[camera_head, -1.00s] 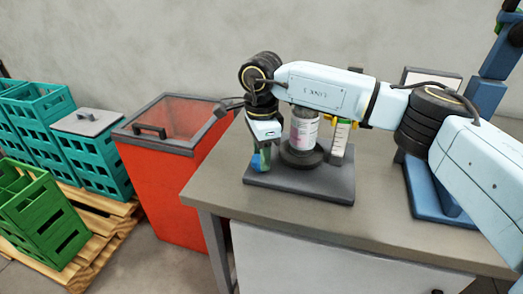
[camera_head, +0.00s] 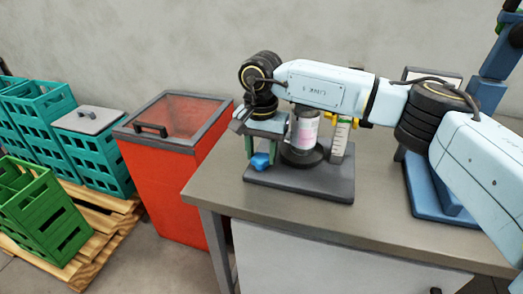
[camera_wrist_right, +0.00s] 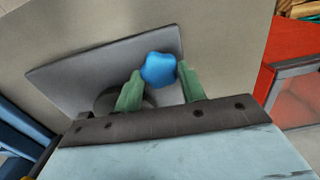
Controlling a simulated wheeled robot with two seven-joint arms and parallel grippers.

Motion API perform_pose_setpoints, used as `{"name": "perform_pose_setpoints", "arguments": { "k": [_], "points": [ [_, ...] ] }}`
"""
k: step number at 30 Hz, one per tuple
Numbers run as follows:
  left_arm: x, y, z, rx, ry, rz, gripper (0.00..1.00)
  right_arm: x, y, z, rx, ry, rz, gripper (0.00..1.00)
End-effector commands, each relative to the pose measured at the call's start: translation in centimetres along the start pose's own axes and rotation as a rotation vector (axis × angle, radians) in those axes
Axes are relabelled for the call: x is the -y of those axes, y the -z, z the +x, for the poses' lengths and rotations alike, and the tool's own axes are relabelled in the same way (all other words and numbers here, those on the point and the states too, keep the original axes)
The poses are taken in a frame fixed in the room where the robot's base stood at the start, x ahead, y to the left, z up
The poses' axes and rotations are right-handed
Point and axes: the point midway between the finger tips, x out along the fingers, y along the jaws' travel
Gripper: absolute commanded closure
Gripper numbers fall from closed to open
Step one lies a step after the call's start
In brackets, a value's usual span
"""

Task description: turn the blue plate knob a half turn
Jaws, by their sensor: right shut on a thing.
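The blue plate knob (camera_head: 260,161) is a small lobed knob at the left front of the dark grey base plate (camera_head: 315,188) on the bench. In the right wrist view the knob (camera_wrist_right: 158,69) sits between the green fingertips of my right gripper (camera_wrist_right: 160,74). My right gripper (camera_head: 262,153) points down from above and is shut on the knob. A grey cylinder with a pale label (camera_head: 305,133) stands on a dark round foot just right of the gripper. My left gripper is not in view.
A white scale post with coloured marks (camera_head: 340,138) stands behind the labelled cylinder. A red bin (camera_head: 170,190) with a clear lid is left of the bench (camera_head: 225,190). Teal crates (camera_head: 95,160) and a green crate (camera_head: 45,215) are farther left. The bench front is clear.

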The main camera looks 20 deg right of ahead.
Motion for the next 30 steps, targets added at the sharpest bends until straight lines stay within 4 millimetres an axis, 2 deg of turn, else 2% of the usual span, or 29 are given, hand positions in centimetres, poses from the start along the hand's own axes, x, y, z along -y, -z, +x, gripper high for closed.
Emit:
{"name": "perform_pose_setpoints", "arguments": {
  "k": [6, 15, 30],
  "points": [
    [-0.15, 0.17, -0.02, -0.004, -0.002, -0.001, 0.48, 0.08, 0.00, -0.11, -0.001, 0.001, -0.186, 0.83],
    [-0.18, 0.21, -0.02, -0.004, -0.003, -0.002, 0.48, 0.12, -0.01, -0.12, 0.000, 0.001, -0.367, 0.83],
    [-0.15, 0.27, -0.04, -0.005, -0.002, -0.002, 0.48, 0.12, -0.01, -0.12, -0.001, 0.001, -0.450, 0.83]
  ]
}}
